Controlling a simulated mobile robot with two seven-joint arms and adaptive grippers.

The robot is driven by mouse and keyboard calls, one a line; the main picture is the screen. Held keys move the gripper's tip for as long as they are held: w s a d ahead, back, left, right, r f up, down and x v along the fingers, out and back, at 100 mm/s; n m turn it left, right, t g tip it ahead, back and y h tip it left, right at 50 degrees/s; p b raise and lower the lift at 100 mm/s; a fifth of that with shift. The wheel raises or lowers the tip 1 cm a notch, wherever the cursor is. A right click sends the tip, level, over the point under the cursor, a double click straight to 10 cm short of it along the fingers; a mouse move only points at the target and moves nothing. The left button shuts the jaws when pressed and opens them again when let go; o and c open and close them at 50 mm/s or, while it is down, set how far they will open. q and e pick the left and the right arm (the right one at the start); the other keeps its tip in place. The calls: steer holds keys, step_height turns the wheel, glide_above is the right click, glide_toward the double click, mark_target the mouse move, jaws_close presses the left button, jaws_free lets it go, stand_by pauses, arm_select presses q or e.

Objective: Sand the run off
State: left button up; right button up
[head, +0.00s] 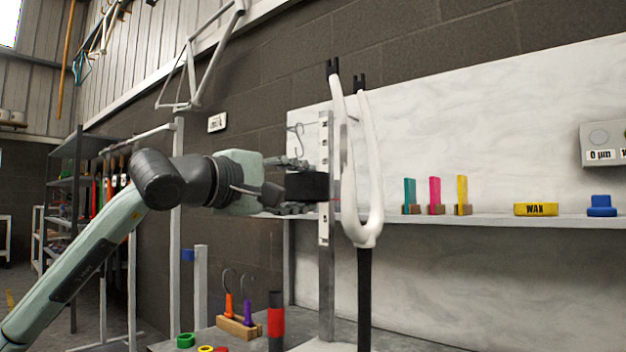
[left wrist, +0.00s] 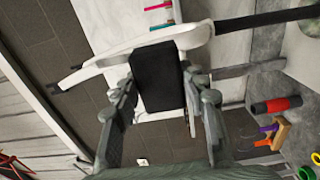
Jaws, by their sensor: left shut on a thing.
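My left gripper (head: 290,187) comes in from the left and is shut on a black block (head: 307,186). In the left wrist view, the block (left wrist: 156,76) sits between the two fingers (left wrist: 160,100). A white fork (head: 376,190) stands with its two legs up and a black tube below, just right of the block. The fork (left wrist: 120,58) crosses behind the block's far end in the left wrist view; I cannot tell whether they touch. No run can be made out on the white paint. My right gripper is not in view.
A grey metal upright (head: 326,260) with labels stands between gripper and fork. A shelf (head: 480,222) behind holds coloured tabs, a yellow WAX block (head: 536,209) and a blue piece (head: 601,206). A red-and-black cylinder (head: 275,320) and a hook rack (head: 238,325) stand below.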

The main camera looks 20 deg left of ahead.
mark_target(345, 116)
arm_select(q)
steer(key=shift+p+x, duration=0.95)
steer(key=shift+x, duration=2.65)
steer(key=shift+p+x, duration=0.35)
steer(key=shift+x, duration=0.6)
steer(key=shift+r, duration=0.1)
steer(key=shift+s+r+p, duration=0.1)
steer(key=shift+r+p, duration=1.1)
steer(key=shift+r, duration=0.55)
steer(key=shift+r+p, duration=2.7)
steer(key=shift+r, duration=1)
steer(key=shift+d+r+p, duration=0.1)
steer(key=shift+r+p, duration=1.15)
steer(key=shift+r, duration=0.5)
steer(key=shift+w, duration=0.3)
